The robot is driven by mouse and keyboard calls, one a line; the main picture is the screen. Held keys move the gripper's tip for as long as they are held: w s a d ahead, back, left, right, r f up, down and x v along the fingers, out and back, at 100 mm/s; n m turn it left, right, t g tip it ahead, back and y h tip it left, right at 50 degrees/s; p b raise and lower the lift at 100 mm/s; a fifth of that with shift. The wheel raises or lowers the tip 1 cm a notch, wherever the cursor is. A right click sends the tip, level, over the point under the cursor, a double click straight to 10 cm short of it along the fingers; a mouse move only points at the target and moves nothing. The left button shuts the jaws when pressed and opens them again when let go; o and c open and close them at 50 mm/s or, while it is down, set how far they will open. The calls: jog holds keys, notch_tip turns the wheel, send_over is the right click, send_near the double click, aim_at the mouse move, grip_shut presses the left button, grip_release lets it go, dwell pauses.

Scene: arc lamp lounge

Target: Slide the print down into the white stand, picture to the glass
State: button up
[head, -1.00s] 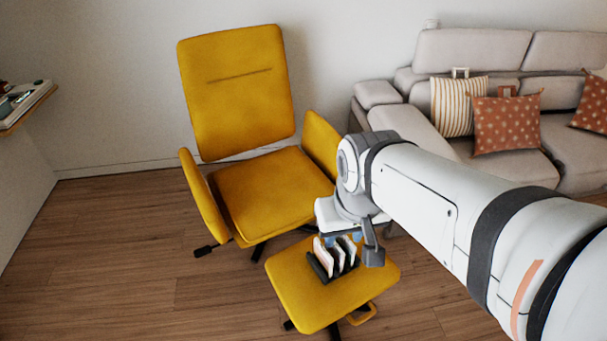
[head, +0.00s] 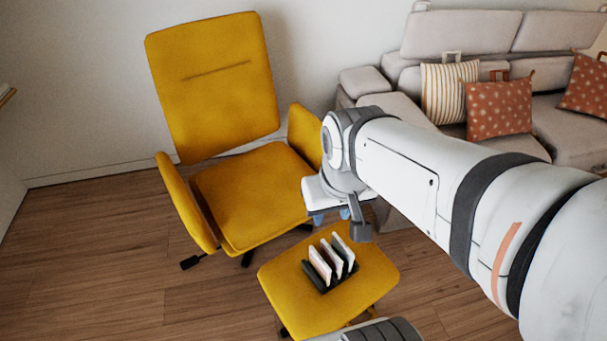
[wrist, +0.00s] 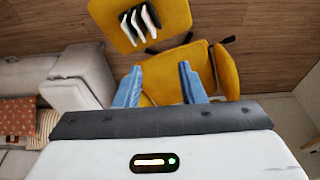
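A dark rack (head: 318,285) with several thin upright panels (head: 331,258) stands on the yellow footstool. The panels have pale and pinkish faces and dark sides. The rack (wrist: 127,27) and panels (wrist: 137,20) also show at the top of the wrist view. I cannot tell which piece is the print or a white stand, nor see any glass. My gripper (head: 331,217) hangs above and behind the rack in the head view, apart from it. In the wrist view its two blue fingers (wrist: 160,87) are spread with nothing between them.
The yellow footstool (head: 285,300) has bare seat around the rack. A yellow armchair (head: 250,195) stands close behind it. A grey sofa (head: 440,45) with cushions is at the right. Wooden floor (head: 100,270) is clear at the left.

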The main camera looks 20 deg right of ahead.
jog(key=shift+f, duration=0.1)
jog(key=n+g+b, duration=0.1)
jog(key=n+b, duration=0.1)
jog(key=b, duration=1.6)
send_over(331, 257)
jog(key=s+a, duration=0.6)
jog(key=s, duration=0.1)
notch_tip(331, 257, down, 23)
jog(key=shift+n+g, duration=0.8)
jog(key=shift+n, duration=0.1)
jog(key=w+d+f+b, duration=0.2)
jog(key=f+b, duration=0.2)
jog(key=f, duration=0.5)
jog(key=w+d+f+b, duration=0.2)
jog(key=w+f+b, duration=0.1)
jog(key=f, duration=0.5)
jog(key=w+d+f+b, duration=0.2)
jog(key=f+b, duration=0.4)
jog(key=f, duration=0.3)
jog(key=shift+w+f, duration=0.35)
jog(key=shift+w, duration=0.15)
jog(key=f+b, duration=0.1)
jog(key=f, duration=0.1)
jog(key=f+b, duration=0.1)
jog(key=f, duration=0.2)
jog(key=shift+s+d+f+b, duration=0.15)
jog(key=shift+d+f+b, duration=0.05)
jog(key=shift+f+b, duration=0.2)
jog(key=shift+r, duration=0.15)
jog(key=shift+c, duration=0.3)
